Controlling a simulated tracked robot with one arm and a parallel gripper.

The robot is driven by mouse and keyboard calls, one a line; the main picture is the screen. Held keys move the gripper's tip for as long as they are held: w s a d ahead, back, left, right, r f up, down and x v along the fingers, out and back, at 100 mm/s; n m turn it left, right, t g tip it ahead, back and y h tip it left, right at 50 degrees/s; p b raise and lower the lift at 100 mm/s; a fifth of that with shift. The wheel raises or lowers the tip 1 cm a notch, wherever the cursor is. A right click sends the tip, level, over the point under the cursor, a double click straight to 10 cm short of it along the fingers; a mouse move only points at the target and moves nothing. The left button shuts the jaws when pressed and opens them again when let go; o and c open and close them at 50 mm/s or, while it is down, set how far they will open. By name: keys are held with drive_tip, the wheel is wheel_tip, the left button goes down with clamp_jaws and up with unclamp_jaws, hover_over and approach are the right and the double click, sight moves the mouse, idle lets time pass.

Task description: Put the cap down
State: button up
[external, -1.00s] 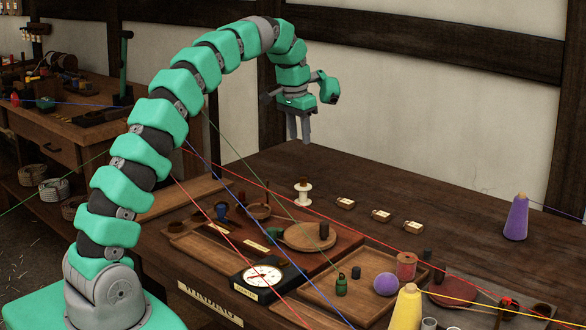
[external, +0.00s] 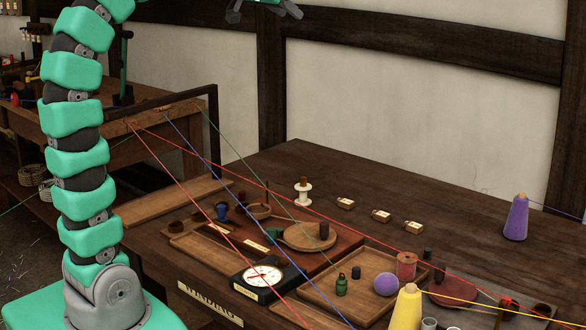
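My gripper (external: 264,13) is at the top edge of the external view, high above the bench and partly cut off. Its two grey fingers are spread wide apart, and nothing shows between them. No thing is clearly recognisable as the cap. A small dark cylinder (external: 356,272) and a small green bottle (external: 341,286) stand in the wooden tray (external: 318,290). I cannot tell whether any of these is the cap.
A dial scale (external: 262,276), a purple ball (external: 386,284) and a red spool (external: 406,264) are at the front. A yellow cone (external: 407,308) and a purple cone (external: 515,217) stand to the right. Taut coloured threads cross above the bench (external: 460,215). Its back is mostly clear.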

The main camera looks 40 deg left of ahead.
drive_tip(key=s+d+r+t, duration=0.1)
drive_tip(key=s+r+t, duration=0.3)
drive_tip(key=s+r, duration=0.6)
drive_tip(key=shift+s+r+n, duration=0.2)
drive_tip(key=shift+s+n, duration=0.15)
drive_tip(key=shift+n, duration=0.05)
drive_tip(key=shift+d, duration=0.1)
idle(0.5)
